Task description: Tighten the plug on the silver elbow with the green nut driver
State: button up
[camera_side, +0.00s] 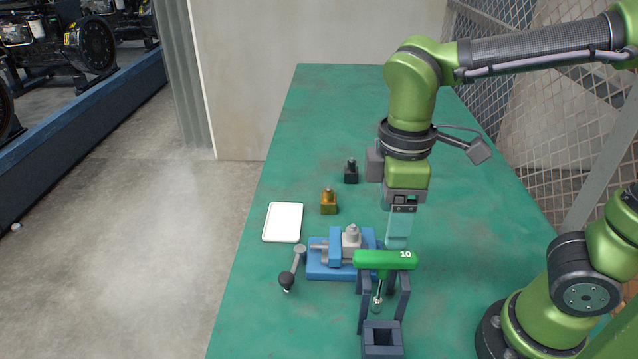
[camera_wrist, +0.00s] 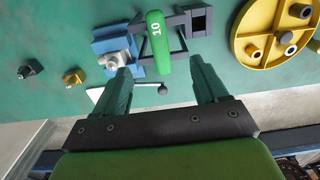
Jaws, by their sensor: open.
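The green nut driver (camera_side: 372,259), marked 10, stands upright in a dark stand (camera_side: 382,338), its thick handle lying crosswise on top and its metal shaft pointing down. The handle also shows in the wrist view (camera_wrist: 157,45). The silver elbow (camera_side: 350,242) is clamped in a blue vise (camera_side: 330,270) just left of the driver; a plug (camera_side: 352,230) sits on its top. My gripper (camera_side: 397,243) is open, pointing down right by the handle. In the wrist view my fingers (camera_wrist: 160,66) are either side of the handle's near end; contact is not seen.
A brass elbow (camera_side: 328,203) and a black elbow (camera_side: 351,172) stand behind the vise. A white tray (camera_side: 283,222) lies left. The vise lever with a black knob (camera_side: 287,280) sticks out left. A yellow wheel-like fixture (camera_wrist: 246,36) shows in the wrist view. The back of the green table is clear.

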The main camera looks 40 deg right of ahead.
aim_at(386, 253)
jog(key=shift+f, duration=4)
jog(key=shift+c, duration=0.4)
grip_shut()
jog(key=shift+r, duration=0.15)
notch_tip(386, 253, up, 16)
